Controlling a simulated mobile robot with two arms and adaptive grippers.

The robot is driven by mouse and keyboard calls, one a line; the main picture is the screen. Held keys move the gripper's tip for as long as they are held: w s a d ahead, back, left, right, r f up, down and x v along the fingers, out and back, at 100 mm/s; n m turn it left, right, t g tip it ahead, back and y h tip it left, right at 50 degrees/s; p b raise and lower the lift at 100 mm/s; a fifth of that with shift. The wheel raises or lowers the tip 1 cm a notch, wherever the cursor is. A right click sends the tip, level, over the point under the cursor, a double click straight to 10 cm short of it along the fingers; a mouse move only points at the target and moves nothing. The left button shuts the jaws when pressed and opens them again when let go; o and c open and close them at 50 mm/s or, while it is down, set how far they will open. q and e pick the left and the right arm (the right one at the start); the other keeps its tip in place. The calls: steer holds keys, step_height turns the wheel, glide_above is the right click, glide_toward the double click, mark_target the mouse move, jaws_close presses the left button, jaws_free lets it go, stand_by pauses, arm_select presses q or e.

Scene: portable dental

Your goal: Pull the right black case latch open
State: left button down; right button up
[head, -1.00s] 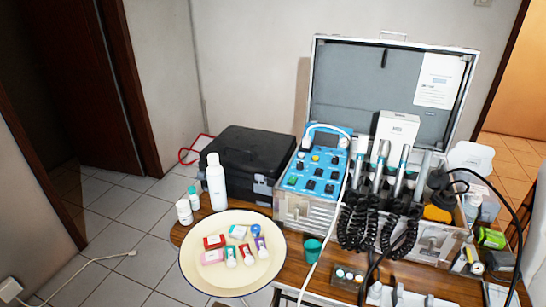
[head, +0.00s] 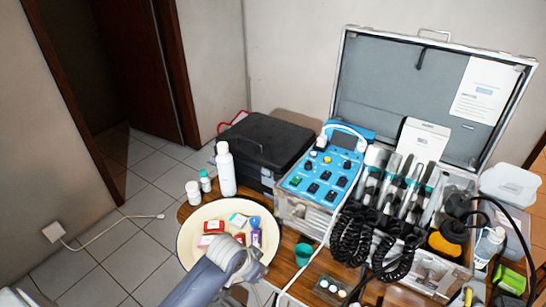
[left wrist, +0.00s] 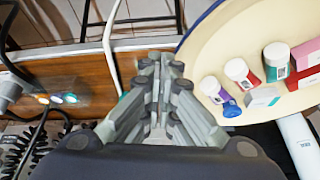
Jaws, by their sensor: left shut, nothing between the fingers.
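The black case (head: 262,143) stands closed at the back of the table, left of the blue control unit. My left gripper (head: 243,255) is over the front of the cream plate, well short of the black case. In the left wrist view its fingers (left wrist: 162,62) are together, with nothing between them. The black case is not recognisable in the wrist view. My right gripper is not in view.
The cream plate (head: 188,243) holds small bottles and boxes. A tall white bottle (head: 225,172) stands before the black case, beside two small bottles. The blue control unit (head: 322,170) and open silver case (head: 345,75) fill the right. A green cup (head: 303,255) stands near the plate.

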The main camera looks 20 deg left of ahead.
arm_select(q)
steer(key=w+a+r+t, duration=0.1)
steer(key=w+a+r, duration=0.3)
steer(key=w, duration=0.4)
steer(key=w+a+r+t, duration=0.1)
steer(key=w+a+r, duration=0.2)
steer(key=w+r, duration=0.35)
steer(key=n+t, duration=0.1)
steer(key=n, duration=0.1)
glide_toward(268, 162)
steer(key=v, duration=0.3)
steer(key=shift+w+a+p, duration=0.1)
steer(key=shift+a+p, duration=0.05)
steer(key=shift+p, duration=0.15)
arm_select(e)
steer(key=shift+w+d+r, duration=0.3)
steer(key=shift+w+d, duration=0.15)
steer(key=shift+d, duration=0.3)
arm_select(q)
steer(key=shift+f, duration=0.15)
steer(key=p+x, duration=0.1)
steer(key=x, duration=0.6)
steer(key=shift+w+f, duration=0.1)
steer(key=shift+w, duration=0.1)
steer(key=shift+x, duration=1.25)
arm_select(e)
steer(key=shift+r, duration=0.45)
